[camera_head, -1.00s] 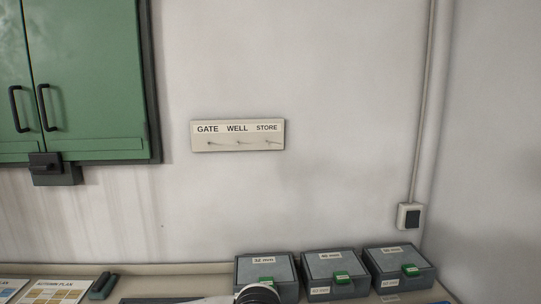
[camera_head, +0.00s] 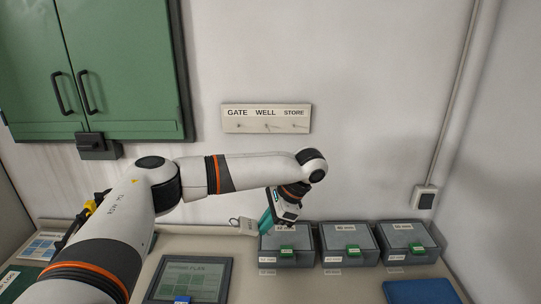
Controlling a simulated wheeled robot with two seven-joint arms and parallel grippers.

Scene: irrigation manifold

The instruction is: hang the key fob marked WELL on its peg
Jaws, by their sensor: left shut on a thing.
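The peg board (camera_head: 266,125) is on the wall with GATE, WELL and STORE printed above three small pegs. The WELL peg (camera_head: 267,127) is the middle one and is bare; the other two also look bare. My left gripper (camera_head: 262,224) has teal fingers and is shut on a pale key fob (camera_head: 247,227) with a ring at its left end. The fob's marking is too small to read. My right gripper is not in view.
Three grey lidded boxes (camera_head: 347,240) with green latches stand on the bench against the wall. A framed plan (camera_head: 188,277) and a blue item (camera_head: 420,291) lie nearer. A green cabinet (camera_head: 120,65) hangs at left. The wall around the board is clear.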

